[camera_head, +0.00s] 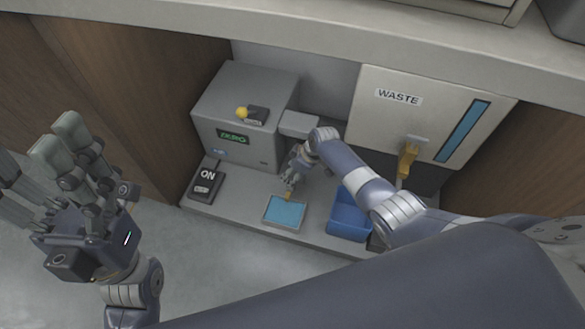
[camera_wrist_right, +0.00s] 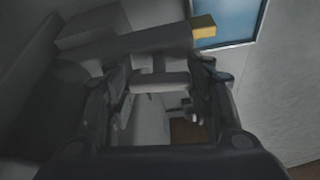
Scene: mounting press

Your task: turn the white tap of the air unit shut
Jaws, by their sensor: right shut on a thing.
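I cannot make out a white tap or an air unit for certain in either view. My right gripper (camera_head: 291,174) reaches down in front of the grey machine (camera_head: 240,117), just behind the blue pad (camera_head: 285,212). In the right wrist view its fingers (camera_wrist_right: 160,88) are closed around a grey bar (camera_wrist_right: 140,45) with a yellow end (camera_wrist_right: 204,26). The yellow end also shows in the head view (camera_head: 288,195), by the pad's back edge. The fingers partly hide what lies behind them. My left gripper (camera_head: 36,168) is open and empty at the far left, away from the machine.
A white WASTE box (camera_head: 385,125) with a yellow lever (camera_head: 407,160) stands at the back right. A blue bin (camera_head: 348,214) is below it, partly behind my right arm. A black ON switch (camera_head: 206,182) is at left. Wooden panels (camera_head: 140,90) flank the recess.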

